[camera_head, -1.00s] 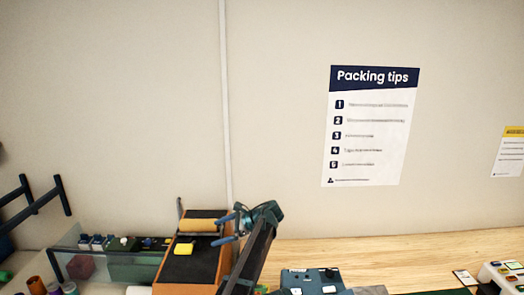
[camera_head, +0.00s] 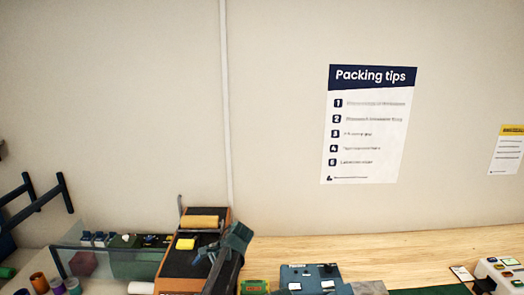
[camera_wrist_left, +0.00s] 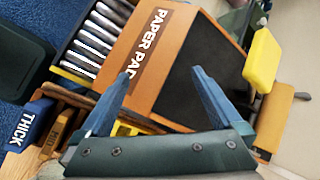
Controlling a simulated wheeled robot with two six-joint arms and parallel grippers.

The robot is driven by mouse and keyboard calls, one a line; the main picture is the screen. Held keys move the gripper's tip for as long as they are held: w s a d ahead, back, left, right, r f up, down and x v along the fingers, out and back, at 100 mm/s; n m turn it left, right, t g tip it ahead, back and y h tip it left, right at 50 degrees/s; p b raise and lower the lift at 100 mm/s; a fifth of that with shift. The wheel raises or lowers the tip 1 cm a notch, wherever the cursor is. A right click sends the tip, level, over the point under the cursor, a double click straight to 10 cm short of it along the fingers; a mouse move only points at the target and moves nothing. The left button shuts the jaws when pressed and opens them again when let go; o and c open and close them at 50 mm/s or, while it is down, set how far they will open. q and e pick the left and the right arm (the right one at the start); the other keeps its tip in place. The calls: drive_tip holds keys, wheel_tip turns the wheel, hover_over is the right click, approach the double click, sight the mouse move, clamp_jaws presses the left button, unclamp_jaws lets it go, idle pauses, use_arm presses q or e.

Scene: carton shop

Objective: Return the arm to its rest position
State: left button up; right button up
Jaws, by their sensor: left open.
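My left gripper (camera_head: 207,254) is in front of the right side of an orange paper pad machine (camera_head: 223,218) with a dark bed in the head view. Its blue fingers are apart and nothing is between them. In the left wrist view the open fingers (camera_wrist_left: 160,76) overlap the machine's orange side, which is lettered PAPER PAD (camera_wrist_left: 150,62). My right gripper does not show.
A clear-walled bin (camera_head: 75,236) stands left. A blue control box (camera_head: 312,279) stands right of my arm. A bin marked THICK (camera_wrist_left: 22,124) is at left in the wrist view.

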use_arm(q)
drive_tip(key=s+d+f+n+h, duration=0.15)
drive_tip(key=s+n+h, duration=0.3)
drive_tip(key=s, duration=0.55)
drive_tip(key=s+d+f+n+h, duration=0.1)
drive_tip(key=s+f+n+h, duration=0.3)
drive_tip(key=s, duration=0.7)
drive_tip(key=s+d+f+m+g+y+b, duration=0.1)
drive_tip(key=s+d+f+b, duration=0.4)
drive_tip(key=d+f+b, duration=0.5)
drive_tip(key=shift+s+d+m+y+b, duration=0.2)
drive_tip(key=shift+d+m+y+b, duration=0.45)
drive_tip(key=shift+b, duration=0.05)
